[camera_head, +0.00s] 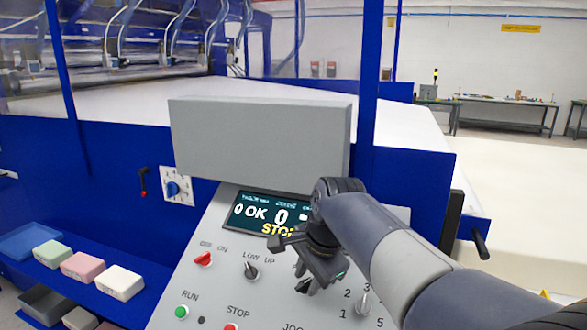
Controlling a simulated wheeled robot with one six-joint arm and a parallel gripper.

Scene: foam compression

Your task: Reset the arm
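My gripper (299,268) hangs at the end of my arm over the sloped control panel (216,262). It is close above the panel, right of the LOW/UP knob (251,270) and left of the numbered knob (364,302). Its fingers are small and dark, and I cannot tell whether they are open or shut. No held object shows. My wrist covers the right part of the display (262,212), which reads "0 OK 0" and "STOP" in yellow.
A grey box (262,135) stands behind the panel. A red knob (203,259), green RUN button (181,312) and red STOP button (231,327) are on the panel. Foam blocks in green (52,253), pink (83,266) and white (120,283) lie on a blue shelf at left.

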